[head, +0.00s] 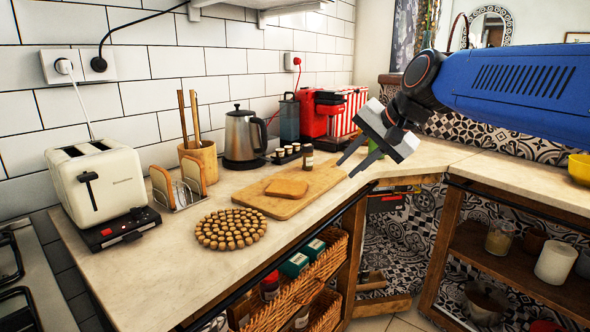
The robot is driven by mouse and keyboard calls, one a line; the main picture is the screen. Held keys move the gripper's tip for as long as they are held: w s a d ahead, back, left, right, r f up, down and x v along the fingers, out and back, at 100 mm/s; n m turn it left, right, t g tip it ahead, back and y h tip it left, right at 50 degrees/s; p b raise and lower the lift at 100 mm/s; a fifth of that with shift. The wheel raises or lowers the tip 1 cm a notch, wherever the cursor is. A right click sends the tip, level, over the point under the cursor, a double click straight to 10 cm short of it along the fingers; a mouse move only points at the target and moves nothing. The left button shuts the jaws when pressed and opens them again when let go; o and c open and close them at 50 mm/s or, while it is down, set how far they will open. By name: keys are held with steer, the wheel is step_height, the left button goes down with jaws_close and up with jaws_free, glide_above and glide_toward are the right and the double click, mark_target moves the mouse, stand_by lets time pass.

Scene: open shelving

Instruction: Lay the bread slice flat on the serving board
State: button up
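The bread slice (286,188) lies flat on the wooden serving board (318,181), toward its near left part. The board rests on the pale countertop. My gripper (355,163) is to the right of the slice, tilted down to the left over the counter edge near the board's right end. Its two dark fingers are spread apart, with nothing seen between them. It is apart from the bread slice. My blue arm reaches in from the right.
A toast rack (178,190) holding bread slices, a toaster (100,180) and a round beaded trivet (231,229) are left of the board. A kettle (242,137), small jars, a dark bottle (307,157) and a red machine (318,115) stand behind. Open shelves with baskets are below.

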steer(key=s+d+f+n+h, duration=0.1)
steer(key=s+d+f+n, duration=0.1)
steer(key=s+d+f, duration=0.3)
steer(key=s+d+f+n+g+h, duration=0.1)
steer(key=s+d+f, duration=0.4)
steer(key=s+f, duration=0.6)
steer(key=s+d+f+n+h, duration=0.3)
steer(key=s+d+f, duration=0.3)
steer(key=s+f, duration=0.3)
steer(key=shift+s+g, duration=0.3)
steer(key=shift+s, duration=0.55)
steer(key=shift+d, duration=0.1)
